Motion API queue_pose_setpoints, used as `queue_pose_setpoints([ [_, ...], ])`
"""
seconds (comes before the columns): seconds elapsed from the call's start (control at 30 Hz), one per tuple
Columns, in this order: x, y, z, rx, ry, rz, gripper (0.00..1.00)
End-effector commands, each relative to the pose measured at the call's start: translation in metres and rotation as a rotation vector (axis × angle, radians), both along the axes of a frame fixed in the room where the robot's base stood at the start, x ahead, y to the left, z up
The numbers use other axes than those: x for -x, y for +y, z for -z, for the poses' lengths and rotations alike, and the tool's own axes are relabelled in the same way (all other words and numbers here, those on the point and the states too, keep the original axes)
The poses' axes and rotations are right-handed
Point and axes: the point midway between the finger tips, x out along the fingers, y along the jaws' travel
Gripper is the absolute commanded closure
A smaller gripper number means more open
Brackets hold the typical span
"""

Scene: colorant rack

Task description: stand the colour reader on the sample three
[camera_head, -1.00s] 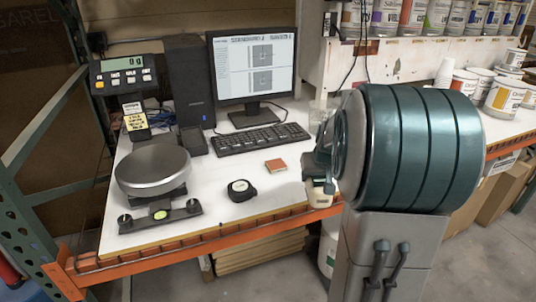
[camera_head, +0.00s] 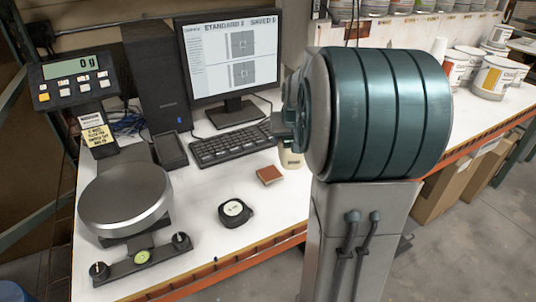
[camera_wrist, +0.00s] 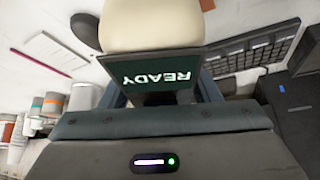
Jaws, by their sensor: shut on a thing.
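The colour reader is a cream device with a dark screen reading READY, upside down in the wrist view (camera_wrist: 160,68). My gripper (camera_wrist: 165,98) is shut on it. In the head view a small cream part of the reader (camera_head: 290,159) shows below my wrist, just right of and slightly behind a reddish-brown square sample (camera_head: 269,175) on the white table. My arm hides most of the reader and the gripper there. I cannot read a number on the sample. I cannot tell whether the reader touches the table.
A keyboard (camera_head: 236,146) and monitor (camera_head: 232,60) stand behind the sample. A round black-and-white device (camera_head: 235,213) lies in front-left of it. A scale with a round pan (camera_head: 125,198) stands at left. Paint cans (camera_head: 495,77) stand at right. Bare table surrounds the sample.

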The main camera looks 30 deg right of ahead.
Motion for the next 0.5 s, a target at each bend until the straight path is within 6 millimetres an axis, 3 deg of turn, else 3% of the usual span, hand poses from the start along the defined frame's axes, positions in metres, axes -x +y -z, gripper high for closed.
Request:
queue_pose_setpoints([
  [0.23,-0.033,0.033,0.026,0.001,-0.001,-0.003,0.88],
  [0.5,-0.041,0.041,0.042,0.0,0.0,0.002,0.88],
])
